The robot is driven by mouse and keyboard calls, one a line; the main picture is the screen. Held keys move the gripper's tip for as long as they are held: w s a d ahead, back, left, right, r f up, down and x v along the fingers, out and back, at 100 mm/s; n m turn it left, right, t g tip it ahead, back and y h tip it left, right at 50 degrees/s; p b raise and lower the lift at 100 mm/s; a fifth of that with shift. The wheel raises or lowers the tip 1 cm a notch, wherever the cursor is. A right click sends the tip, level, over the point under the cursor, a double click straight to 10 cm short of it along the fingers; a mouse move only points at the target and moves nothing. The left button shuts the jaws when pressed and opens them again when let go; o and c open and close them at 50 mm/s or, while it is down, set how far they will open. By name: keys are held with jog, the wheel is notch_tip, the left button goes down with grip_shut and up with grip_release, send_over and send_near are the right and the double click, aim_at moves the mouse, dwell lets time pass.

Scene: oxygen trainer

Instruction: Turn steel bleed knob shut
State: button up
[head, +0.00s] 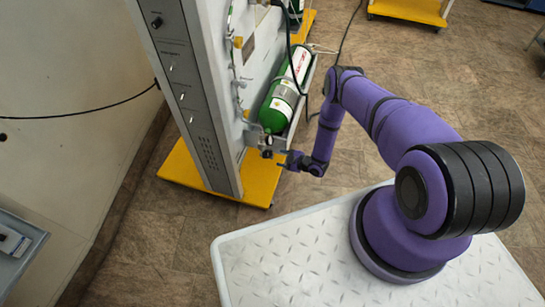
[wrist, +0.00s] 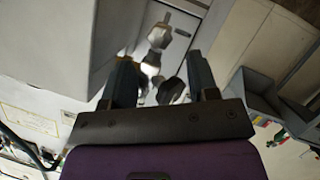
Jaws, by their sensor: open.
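My gripper (head: 281,158) is beside the valve end of a green and white cylinder (head: 276,112), low on the trainer's side. In the wrist view my gripper (wrist: 161,62) is open, with one dark finger on each side of a steel fitting (wrist: 151,68). A faceted steel knob (wrist: 159,37) with a thin bar shows just beyond the fingertips. A black round knob (wrist: 170,90) lies nearer, between the fingers. I cannot tell whether either finger touches anything. In the head view the fittings at the cylinder's end are too small to tell the steel knob apart.
The tall grey panel (head: 186,75) with switches stands left of the cylinder on a yellow base (head: 178,172). A grey housing wall (wrist: 60,40) is close on the left in the wrist view. Open tiled floor (head: 300,215) lies between the trainer and my base.

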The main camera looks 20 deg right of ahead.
jog(key=shift+x, duration=2.9)
jog(key=c, duration=0.9)
